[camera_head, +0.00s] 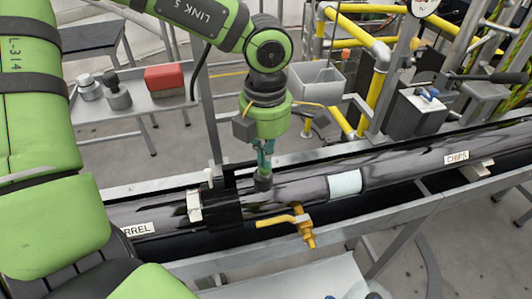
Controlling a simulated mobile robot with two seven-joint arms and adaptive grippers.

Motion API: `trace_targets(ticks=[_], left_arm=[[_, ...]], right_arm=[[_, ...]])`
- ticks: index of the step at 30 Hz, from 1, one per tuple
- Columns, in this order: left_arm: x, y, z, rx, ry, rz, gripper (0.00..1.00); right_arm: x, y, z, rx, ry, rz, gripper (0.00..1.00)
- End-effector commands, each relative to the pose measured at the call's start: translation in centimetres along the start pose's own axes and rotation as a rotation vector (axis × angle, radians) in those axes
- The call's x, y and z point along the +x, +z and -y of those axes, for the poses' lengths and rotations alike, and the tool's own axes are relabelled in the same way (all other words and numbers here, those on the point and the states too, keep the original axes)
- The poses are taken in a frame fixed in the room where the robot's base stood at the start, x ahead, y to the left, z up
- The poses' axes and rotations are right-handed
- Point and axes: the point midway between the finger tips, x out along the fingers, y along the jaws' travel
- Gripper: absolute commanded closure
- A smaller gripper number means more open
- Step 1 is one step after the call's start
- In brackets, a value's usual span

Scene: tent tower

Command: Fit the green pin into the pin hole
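My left gripper (264,160) points straight down over the long dark barrel (290,192). A narrow teal-green shape shows below its wrist; I cannot tell where fingers end and the green pin begins. A dark round piece (263,182) sits directly under it, at the top of the barrel, next to a black band (222,209). The pin hole itself is not clearly visible. I cannot tell whether the gripper is shut on the pin. My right gripper is not in view.
A brass valve with a yellow handle (290,221) juts from the barrel's front side. A white sleeve (345,184) wraps the barrel. A grey side table (140,98) holds a red box (165,77). Yellow pipes (378,85) and a grey bin (316,82) stand behind.

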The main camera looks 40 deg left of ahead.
Motion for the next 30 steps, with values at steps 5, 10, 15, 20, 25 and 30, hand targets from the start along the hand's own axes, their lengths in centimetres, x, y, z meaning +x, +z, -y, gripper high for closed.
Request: trace_targets(ticks=[5, 10, 15, 20, 25, 30], left_arm=[[-1.8, 0.0, 0.0, -0.002, 0.0, 0.002, 1.0], [-2.6, 0.0, 0.0, -0.001, 0.0, 0.002, 1.0], [-4.4, 0.2, -0.1, -0.001, 0.003, 0.007, 1.0], [-7.7, 0.2, -0.1, -0.003, 0.004, 0.009, 1.0], [-11.2, 0.1, -0.1, -0.002, 0.003, 0.006, 1.0], [-13.4, 0.1, -0.1, -0.003, 0.0, 0.004, 1.0]], right_arm=[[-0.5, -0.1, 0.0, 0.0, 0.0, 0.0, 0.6], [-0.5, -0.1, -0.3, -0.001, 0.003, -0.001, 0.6], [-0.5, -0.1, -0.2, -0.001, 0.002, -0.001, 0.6], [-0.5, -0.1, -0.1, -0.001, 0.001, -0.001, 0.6], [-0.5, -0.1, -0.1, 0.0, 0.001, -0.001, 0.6], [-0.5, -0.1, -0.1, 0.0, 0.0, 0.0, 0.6]])
